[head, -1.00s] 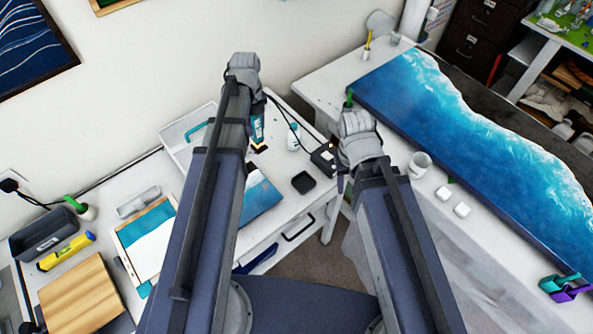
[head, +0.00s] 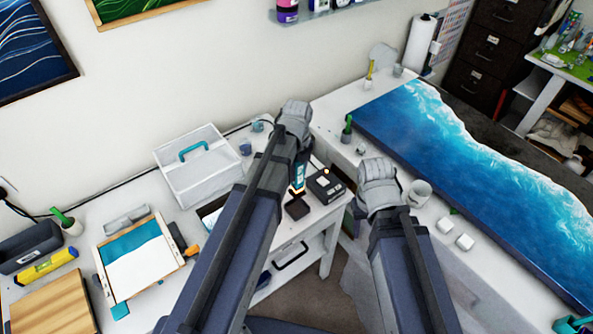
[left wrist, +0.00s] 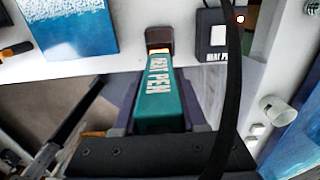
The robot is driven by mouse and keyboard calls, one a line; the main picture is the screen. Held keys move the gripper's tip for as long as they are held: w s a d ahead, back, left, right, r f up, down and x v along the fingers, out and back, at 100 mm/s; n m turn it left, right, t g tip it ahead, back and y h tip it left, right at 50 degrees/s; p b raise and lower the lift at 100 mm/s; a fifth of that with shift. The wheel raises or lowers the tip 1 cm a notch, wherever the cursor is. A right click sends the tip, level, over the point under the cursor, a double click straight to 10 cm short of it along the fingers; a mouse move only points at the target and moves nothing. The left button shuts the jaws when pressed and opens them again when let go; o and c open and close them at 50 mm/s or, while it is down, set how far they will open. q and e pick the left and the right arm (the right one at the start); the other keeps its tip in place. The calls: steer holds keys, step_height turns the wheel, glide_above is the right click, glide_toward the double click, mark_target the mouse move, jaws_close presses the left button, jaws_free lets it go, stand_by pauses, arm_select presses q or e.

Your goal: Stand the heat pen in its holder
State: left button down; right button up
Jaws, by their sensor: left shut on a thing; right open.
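The teal heat pen (head: 298,174) is held in my left gripper (head: 301,160), tip down, over the right part of the white desk. In the left wrist view the pen (left wrist: 160,95), lettered HEAT PEN, points at the small dark holder (left wrist: 160,36), its orange tip at the holder's near edge. In the head view the holder (head: 298,208) lies just below the tip; I cannot tell whether the tip is inside it. My left gripper (left wrist: 150,125) is shut on the pen. My right gripper (head: 358,207) is open and empty, mostly hidden behind its wrist.
The black heat pen unit (head: 325,186) with a lit orange lamp stands right of the holder, its cable (left wrist: 232,80) crossing the wrist view. A white caddy (head: 197,170) stands left. The blue resin slab (head: 470,165) and a white cup (head: 419,193) are on the right table.

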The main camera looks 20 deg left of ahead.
mark_target(297, 190)
arm_select(q)
steer(key=shift+f+b, duration=4.65)
steer(key=shift+f, duration=0.05)
steer(key=shift+c, duration=1.9)
jaws_free()
steer(key=shift+r, duration=0.1)
step_height(297, 190, up, 8)
steer(key=p, duration=0.8)
steer(key=shift+f, duration=0.2)
